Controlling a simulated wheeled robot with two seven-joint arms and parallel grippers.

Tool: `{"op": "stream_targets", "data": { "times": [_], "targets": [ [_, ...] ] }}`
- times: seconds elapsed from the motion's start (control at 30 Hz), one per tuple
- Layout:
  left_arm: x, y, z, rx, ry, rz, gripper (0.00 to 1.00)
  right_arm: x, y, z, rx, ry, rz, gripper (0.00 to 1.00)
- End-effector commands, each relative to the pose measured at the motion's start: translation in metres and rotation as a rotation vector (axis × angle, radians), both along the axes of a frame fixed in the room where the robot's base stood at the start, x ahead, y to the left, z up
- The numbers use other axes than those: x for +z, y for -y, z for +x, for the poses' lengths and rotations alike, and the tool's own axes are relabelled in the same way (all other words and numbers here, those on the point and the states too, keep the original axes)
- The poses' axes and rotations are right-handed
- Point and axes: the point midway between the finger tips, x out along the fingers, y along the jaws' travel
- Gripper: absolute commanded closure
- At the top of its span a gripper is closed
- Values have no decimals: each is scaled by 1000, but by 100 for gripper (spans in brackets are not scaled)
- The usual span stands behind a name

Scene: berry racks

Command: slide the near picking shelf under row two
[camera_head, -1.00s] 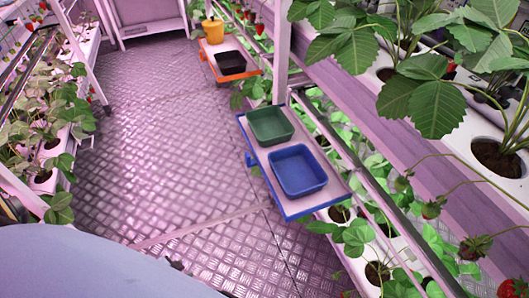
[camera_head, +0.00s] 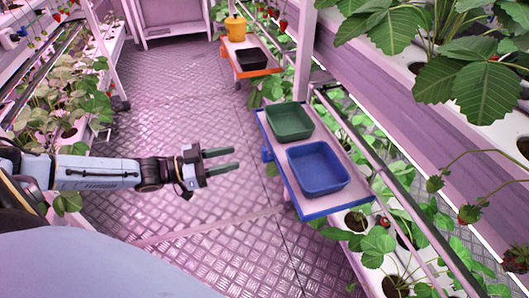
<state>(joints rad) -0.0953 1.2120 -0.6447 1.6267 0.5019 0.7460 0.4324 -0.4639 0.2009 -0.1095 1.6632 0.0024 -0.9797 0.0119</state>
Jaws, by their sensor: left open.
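The near picking shelf (camera_head: 310,207) is a pale board with a blue frame, sticking out from the rack on the right over the aisle. A green tray (camera_head: 289,121) stands on its far part and a blue tray (camera_head: 318,168) on its near part. My left gripper (camera_head: 221,160) is open and empty, left of the shelf and apart from it, its fingers pointing right toward it. My right gripper is not in view.
A white post (camera_head: 303,55) stands beside the near shelf. Strawberry racks line both sides. The metal floor (camera_head: 190,110) between is clear.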

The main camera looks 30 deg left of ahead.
Motion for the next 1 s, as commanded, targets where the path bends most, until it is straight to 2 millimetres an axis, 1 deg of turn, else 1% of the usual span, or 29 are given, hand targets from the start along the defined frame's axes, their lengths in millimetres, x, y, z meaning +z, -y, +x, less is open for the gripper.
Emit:
{"op": "stream_targets", "data": {
  "times": [0.03,0.2,0.4,0.5,0.7,0.97,1.0],
  "targets": [
    [-1,8,9,-1,6,-4,58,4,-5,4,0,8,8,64],
    [-1,29,35,0,7,-2,58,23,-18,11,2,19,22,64],
    [-1,51,61,0,5,0,58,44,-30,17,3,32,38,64],
    [-1,59,70,1,3,-1,58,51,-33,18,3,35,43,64],
    [-1,66,79,2,1,2,58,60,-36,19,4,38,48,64],
    [-1,67,79,2,-1,2,58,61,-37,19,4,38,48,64],
    [-1,67,79,2,-1,2,60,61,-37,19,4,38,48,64]
  ]
}}
